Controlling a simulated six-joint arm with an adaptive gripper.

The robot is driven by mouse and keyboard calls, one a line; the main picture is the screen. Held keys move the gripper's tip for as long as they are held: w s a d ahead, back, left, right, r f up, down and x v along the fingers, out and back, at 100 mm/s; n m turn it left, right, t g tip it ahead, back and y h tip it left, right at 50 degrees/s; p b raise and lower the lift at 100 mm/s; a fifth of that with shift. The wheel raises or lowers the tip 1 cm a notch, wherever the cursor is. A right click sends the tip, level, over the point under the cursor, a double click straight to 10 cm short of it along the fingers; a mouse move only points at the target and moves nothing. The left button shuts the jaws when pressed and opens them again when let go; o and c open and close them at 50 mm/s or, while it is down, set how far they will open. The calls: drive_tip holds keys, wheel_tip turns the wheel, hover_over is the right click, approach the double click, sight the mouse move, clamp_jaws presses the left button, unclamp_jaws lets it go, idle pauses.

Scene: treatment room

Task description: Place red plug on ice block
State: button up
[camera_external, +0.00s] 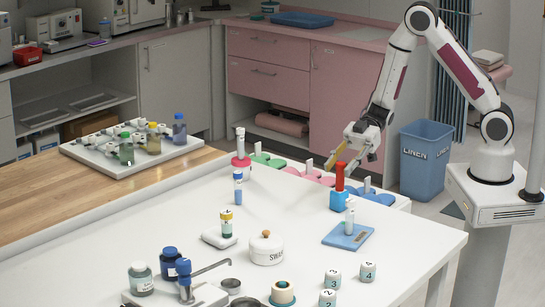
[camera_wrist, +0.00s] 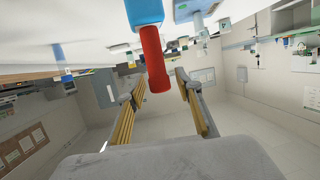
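The red plug (camera_external: 340,178) stands upright in a blue holder (camera_external: 339,202) on the white table. In the wrist view the red plug (camera_wrist: 155,62) extends from the blue holder (camera_wrist: 144,12), and its free end lies between my finger pads. My gripper (camera_external: 348,163) is open at the top of the plug, with a gap on both sides of it in the wrist view (camera_wrist: 160,78). A flat light-blue block (camera_external: 340,240), which looks like the ice block, lies just in front of the holder. A pale vial (camera_external: 350,218) stands on it. It partly shows in the wrist view (camera_wrist: 190,10).
A white lidded pot (camera_external: 267,248), a vial on a white block (camera_external: 226,222), a blue-capped vial (camera_external: 238,188) and a red-based tube (camera_external: 241,158) stand to the left. Coloured trays (camera_external: 375,194) lie behind.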

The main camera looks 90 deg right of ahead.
drive_tip(key=v, duration=1.2)
drive_tip(key=shift+r, duration=0.1)
drive_tip(key=shift+w, duration=0.1)
idle(0.6)
